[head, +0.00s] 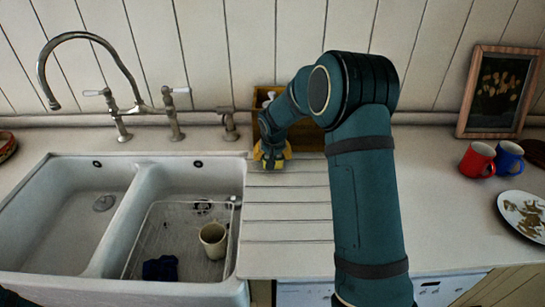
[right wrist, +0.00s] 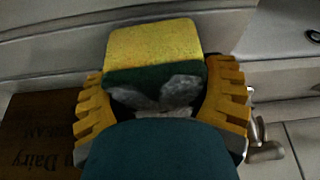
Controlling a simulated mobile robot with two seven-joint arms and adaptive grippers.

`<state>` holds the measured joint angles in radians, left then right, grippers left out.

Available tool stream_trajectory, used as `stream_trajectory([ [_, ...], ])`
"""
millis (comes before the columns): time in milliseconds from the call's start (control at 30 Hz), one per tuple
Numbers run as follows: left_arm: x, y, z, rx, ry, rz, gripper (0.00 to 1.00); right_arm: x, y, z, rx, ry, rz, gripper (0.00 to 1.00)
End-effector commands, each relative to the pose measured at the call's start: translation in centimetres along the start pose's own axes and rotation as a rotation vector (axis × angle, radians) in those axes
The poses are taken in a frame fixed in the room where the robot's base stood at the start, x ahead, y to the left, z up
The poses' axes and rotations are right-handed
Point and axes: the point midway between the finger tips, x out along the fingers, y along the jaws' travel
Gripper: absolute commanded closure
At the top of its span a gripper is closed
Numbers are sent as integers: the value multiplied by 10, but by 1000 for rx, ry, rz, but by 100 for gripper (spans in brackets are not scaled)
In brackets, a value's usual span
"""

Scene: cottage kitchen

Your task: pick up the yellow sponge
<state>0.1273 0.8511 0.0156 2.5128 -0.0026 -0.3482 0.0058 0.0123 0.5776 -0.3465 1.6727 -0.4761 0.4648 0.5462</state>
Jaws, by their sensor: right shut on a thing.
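The yellow sponge (right wrist: 155,55), with a dark green scouring side, sits between the yellow-orange fingers of my right gripper (right wrist: 165,100) in the right wrist view. The gripper is shut on it. In the head view my right gripper (head: 271,155) is at the back of the grooved drainboard, in front of a wooden box. The sponge is small and mostly hidden there by the gripper, so I cannot tell whether it touches the counter. My left gripper is not in view.
A wooden box (head: 262,98) stands against the wall behind the gripper. Left are the tap (head: 132,105) and the double sink (head: 65,210), with a cream mug (head: 213,240) and a dark cloth (head: 160,268) in a rack. Right are red (head: 477,160) and blue mugs (head: 508,158), a plate (head: 524,213) and a picture (head: 498,92).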

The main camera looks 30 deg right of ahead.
Motion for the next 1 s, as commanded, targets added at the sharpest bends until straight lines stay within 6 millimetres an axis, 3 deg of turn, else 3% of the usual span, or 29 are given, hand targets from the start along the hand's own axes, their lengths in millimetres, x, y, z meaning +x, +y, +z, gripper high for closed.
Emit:
stream_trajectory([
  [367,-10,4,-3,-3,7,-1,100,-56,-1,-21,0,1,-1,38],
  [567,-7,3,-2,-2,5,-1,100,-68,-4,17,-5,-1,-1,39],
  [1000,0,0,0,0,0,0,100,-110,-11,119,-4,0,-5,39],
])
